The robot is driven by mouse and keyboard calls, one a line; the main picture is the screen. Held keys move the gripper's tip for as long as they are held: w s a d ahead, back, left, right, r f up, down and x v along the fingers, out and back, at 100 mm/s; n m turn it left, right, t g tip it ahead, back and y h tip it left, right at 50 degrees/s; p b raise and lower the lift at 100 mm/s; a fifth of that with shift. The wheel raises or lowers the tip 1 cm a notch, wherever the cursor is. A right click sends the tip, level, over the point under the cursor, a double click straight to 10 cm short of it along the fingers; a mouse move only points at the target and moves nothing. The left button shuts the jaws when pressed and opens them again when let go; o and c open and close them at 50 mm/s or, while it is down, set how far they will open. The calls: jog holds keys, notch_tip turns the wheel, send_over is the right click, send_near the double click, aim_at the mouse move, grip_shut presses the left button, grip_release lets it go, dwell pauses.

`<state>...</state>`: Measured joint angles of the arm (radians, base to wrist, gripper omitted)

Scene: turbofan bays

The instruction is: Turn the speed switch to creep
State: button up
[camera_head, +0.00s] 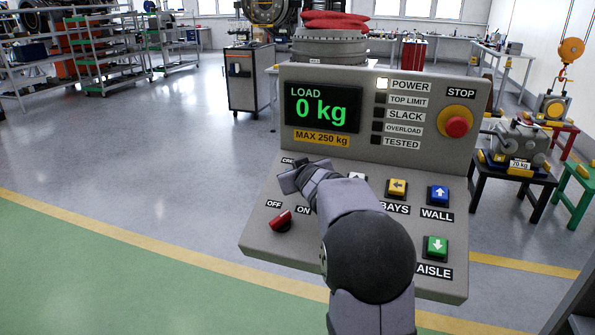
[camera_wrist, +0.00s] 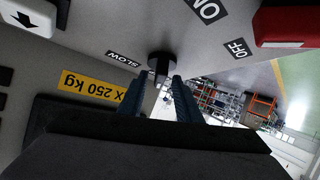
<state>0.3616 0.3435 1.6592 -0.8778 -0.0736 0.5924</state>
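The grey control console (camera_head: 262,240) stands in front of me. Its speed switch, a small black knob (camera_wrist: 160,62), shows in the wrist view beside a "SLOW" label (camera_wrist: 122,59), which appears upside down. In the head view my gripper (camera_head: 290,178) is at the console's left side, by a partly covered label starting "CRE" (camera_head: 288,160); my arm hides the knob there. In the wrist view my gripper (camera_wrist: 159,88) has its two fingers apart, with the knob at their tips. I cannot tell whether they touch it or which way it points.
A red OFF/ON switch (camera_head: 280,220) sits just below my gripper. Yellow (camera_head: 397,188), blue (camera_head: 437,195) and green (camera_head: 434,247) buttons lie to the right. The red stop button (camera_head: 457,124) is at upper right. The display (camera_head: 322,107) reads 0 kg; the POWER lamp (camera_head: 382,84) is lit.

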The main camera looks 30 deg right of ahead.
jog(key=shift+v, duration=2.6)
jog(key=shift+a, duration=0.1)
jog(key=shift+y, duration=0.7)
jog(key=s+a+f, duration=0.1)
jog(key=a, duration=0.1)
jog(key=s+a+f, duration=0.1)
jog(key=a, duration=0.2)
jog(key=s+a+p, duration=0.1)
jog(key=a, duration=0.1)
jog(key=shift+s+a+f, duration=0.25)
jog(key=shift+a+f, duration=0.05)
jog(key=shift+f, duration=0.1)
jog(key=s+a+f+g+y+p, duration=0.1)
jog(key=s+a+f+g+p, duration=0.2)
jog(key=s, duration=0.7)
jog(key=s+a+f+g+p, duration=0.3)
jog(key=s+a+f+g, duration=0.2)
jog(key=s, duration=0.6)
jog(key=s+a+f+g+y+p, duration=0.1)
jog(key=s+a+f+g+p, duration=0.2)
jog(key=s, duration=0.7)
jog(key=shift+s+a+f+g+y, duration=0.3)
jog(key=shift+s+a+f+g, duration=0.1)
jog(key=shift+a+f+g, duration=0.55)
